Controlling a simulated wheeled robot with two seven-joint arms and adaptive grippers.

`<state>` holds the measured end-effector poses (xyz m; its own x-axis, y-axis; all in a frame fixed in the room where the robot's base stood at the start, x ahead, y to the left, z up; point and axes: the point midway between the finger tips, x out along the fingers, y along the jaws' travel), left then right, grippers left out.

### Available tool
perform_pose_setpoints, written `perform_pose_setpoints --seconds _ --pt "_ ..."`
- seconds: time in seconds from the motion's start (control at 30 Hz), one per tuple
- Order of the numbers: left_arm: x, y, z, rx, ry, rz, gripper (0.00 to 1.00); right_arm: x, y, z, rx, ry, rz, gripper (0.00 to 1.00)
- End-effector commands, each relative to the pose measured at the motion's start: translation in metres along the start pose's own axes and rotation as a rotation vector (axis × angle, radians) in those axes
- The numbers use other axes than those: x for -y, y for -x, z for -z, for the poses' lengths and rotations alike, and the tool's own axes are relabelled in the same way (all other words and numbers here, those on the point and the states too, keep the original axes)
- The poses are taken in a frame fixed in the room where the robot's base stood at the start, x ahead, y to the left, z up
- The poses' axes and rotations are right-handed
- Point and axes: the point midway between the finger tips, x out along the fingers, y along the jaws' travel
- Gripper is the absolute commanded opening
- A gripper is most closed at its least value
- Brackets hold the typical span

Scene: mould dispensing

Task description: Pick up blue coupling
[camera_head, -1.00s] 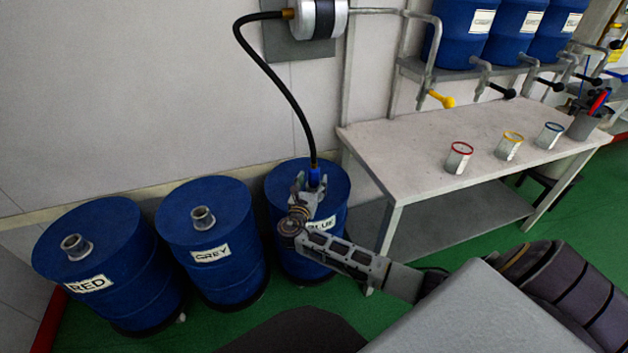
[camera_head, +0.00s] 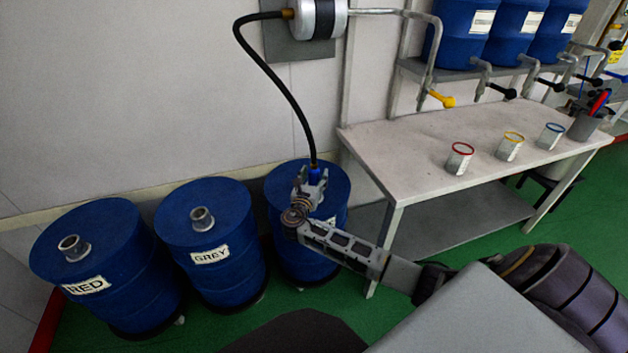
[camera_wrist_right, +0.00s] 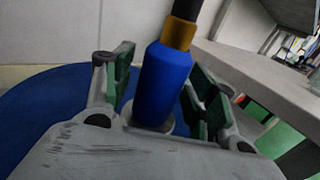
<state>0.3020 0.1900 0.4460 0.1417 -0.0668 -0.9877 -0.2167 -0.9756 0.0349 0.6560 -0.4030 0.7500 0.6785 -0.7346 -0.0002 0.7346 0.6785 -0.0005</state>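The blue coupling (camera_head: 314,176) is at the lower end of a black hose, upright on top of the right-hand blue barrel (camera_head: 283,178). In the right wrist view the coupling (camera_wrist_right: 164,85) has a brass-coloured collar above it and a pale ring at its base. My right gripper (camera_head: 311,184) is at the coupling. Its green-padded fingers (camera_wrist_right: 163,88) stand on either side of it, open, with a visible gap on the left; contact on the right is unclear. My left gripper is not in view.
Barrels labelled RED (camera_head: 95,250) and GREY (camera_head: 210,235) stand to the left. The hose (camera_head: 283,90) runs up to a wall-mounted pump (camera_head: 320,18). A white table (camera_head: 420,145) with several cups stands close on the right.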

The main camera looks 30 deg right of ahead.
Motion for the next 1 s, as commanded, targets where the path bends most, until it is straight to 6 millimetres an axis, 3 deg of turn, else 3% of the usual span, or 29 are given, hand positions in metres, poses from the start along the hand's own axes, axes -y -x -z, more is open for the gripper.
perform_pose_setpoints --seconds 0.03,0.37,0.77,1.0 --pt "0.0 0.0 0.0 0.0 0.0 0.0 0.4 0.0 0.0 0.0 0.0 0.0 0.0 0.46" --pt "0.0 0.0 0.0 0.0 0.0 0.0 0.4 0.0 0.0 -0.001 0.001 -0.001 0.0 0.05" --pt "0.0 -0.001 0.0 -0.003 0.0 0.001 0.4 0.0 0.0 -0.004 0.001 -0.001 0.0 0.05" --pt "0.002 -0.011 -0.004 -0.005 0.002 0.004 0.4 0.0 0.0 -0.018 0.002 -0.002 0.0 0.05"
